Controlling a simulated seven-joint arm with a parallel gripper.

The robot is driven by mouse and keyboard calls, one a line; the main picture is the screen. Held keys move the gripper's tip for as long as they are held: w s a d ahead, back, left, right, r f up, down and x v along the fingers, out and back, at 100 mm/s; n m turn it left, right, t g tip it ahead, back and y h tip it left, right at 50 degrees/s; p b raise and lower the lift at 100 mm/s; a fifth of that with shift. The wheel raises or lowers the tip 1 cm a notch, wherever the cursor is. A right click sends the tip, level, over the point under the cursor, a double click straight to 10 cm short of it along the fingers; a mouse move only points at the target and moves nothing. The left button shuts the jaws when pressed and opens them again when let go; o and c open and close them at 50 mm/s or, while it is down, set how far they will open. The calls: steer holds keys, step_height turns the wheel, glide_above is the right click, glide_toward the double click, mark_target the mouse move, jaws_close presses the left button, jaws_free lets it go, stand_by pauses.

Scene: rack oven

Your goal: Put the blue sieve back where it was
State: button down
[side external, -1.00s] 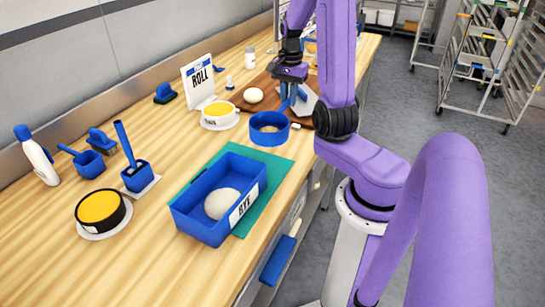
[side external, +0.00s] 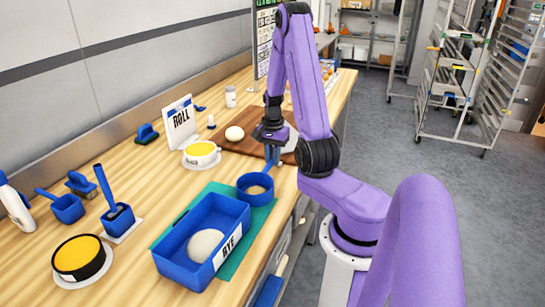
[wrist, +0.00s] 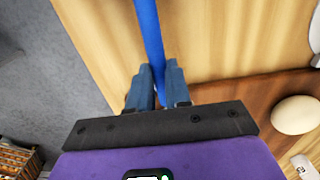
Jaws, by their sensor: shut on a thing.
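The blue sieve (side external: 255,190) is a round drum with pale mesh inside, in the side external view. It is beside the far right corner of the blue RYE tub (side external: 187,273) and overlaps the far part of the teal mat (side external: 233,262). My gripper (side external: 272,158) points down just behind it. In the wrist view my gripper (wrist: 155,88) is shut on a long blue strip, which looks like the sieve's handle (wrist: 148,30). The drum is out of the wrist view. I cannot tell whether the sieve touches the mat or hangs just above it.
The tub holds a pale dough ball (side external: 206,246). A brown board (side external: 222,143) carries another dough ball (side external: 234,133). Blue scoops and a black-rimmed yellow tin (side external: 78,258) are at left.

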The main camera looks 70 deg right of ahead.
steer(key=shift+f, duration=0.1)
steer(key=c, duration=1.1)
jaws_free()
steer(key=shift+o, duration=0.2)
step_height(320, 180, up, 12)
steer(key=w+a+r+n, duration=0.1)
steer(key=w+a+n, duration=0.1)
steer(key=a+n, duration=0.7)
steer(key=w+a+r+n, duration=0.1)
steer(key=a+n, duration=0.5)
steer(key=a, duration=0.6)
steer(key=s+a+n, duration=0.6)
steer(key=s+n, duration=0.1)
steer(key=s, duration=0.1)
steer(key=s+a+n, duration=0.5)
steer(key=s+n, duration=0.3)
steer(key=s, duration=0.1)
steer(key=shift+s+a+f+n, duration=0.2)
steer(key=shift+s+a+n, duration=0.1)
steer(key=shift+a, duration=0.1)
